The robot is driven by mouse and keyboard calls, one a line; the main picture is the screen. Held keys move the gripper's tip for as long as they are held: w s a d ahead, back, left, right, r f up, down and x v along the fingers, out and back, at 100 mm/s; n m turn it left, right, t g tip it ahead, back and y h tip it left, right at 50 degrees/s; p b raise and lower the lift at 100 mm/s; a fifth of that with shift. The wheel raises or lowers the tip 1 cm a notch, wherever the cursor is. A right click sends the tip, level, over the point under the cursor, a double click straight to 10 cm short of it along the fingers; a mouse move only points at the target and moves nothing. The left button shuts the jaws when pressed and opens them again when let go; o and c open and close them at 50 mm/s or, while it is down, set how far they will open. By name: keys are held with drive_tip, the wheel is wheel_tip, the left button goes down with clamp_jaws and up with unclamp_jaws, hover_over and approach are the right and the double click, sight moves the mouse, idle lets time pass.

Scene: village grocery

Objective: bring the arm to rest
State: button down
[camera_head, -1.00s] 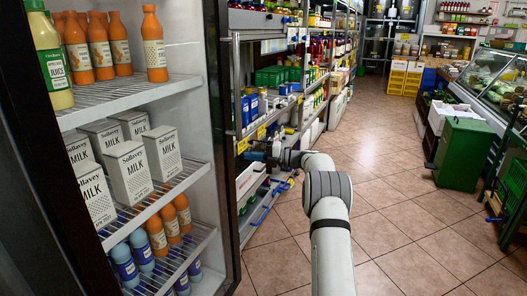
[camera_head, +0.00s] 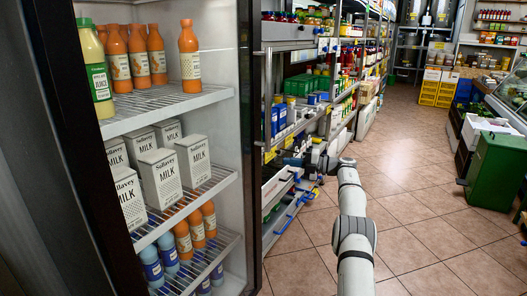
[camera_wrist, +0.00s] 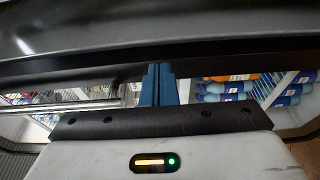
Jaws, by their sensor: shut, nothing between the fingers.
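My arm (camera_head: 354,215) reaches forward over the aisle floor and bends left at its far end in the head view. My gripper (camera_head: 283,161) is at that end, small and dark, beside the shelf just beyond the open fridge. In the wrist view its blue fingers (camera_wrist: 158,85) are together with nothing between them. A dark edge crosses the wrist view close behind the fingers; I cannot tell if they touch it.
The fridge (camera_head: 245,130) on the left holds milk cartons (camera_head: 160,178), orange bottles (camera_head: 189,50) and blue bottles (camera_head: 152,267). Stocked shelves (camera_head: 290,45) line the aisle. A green bin (camera_head: 495,170) stands right. The tiled floor (camera_head: 425,215) between is clear.

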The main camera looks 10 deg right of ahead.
drive_tip(key=w+a+r+m+t+h+p, duration=0.1)
drive_tip(key=w+r+m+t+p, duration=0.15)
drive_tip(key=r, duration=0.45)
drive_tip(key=w+a+r+m+t+h+p, duration=0.1)
drive_tip(key=w+r+m+t, duration=0.15)
drive_tip(key=r, duration=0.45)
drive_tip(key=s+r+m+t+h+p, duration=0.3)
drive_tip(key=r+m+h, duration=0.35)
drive_tip(key=r, duration=0.25)
drive_tip(key=s+r+m+t+h+p, duration=0.2)
drive_tip(key=s+r+m+h+p, duration=0.1)
drive_tip(key=r+m+h, duration=0.45)
drive_tip(key=s+a+f+m+g+p, duration=0.3)
drive_tip(key=s+a+f+m+g, duration=0.1)
drive_tip(key=s, duration=1.3)
drive_tip(key=s+a+f+m+g+p, duration=0.3)
drive_tip(key=s+g, duration=0.3)
drive_tip(key=s, duration=1.2)
drive_tip(key=s+a+f+m+g+p, duration=0.3)
drive_tip(key=s+a+f+m+g, duration=0.1)
drive_tip(key=s, duration=1.4)
drive_tip(key=shift+s+a+f+m+g+p, duration=0.2)
drive_tip(key=shift+a+f+m+g+p, duration=0.15)
drive_tip(key=shift+a+g, duration=0.45)
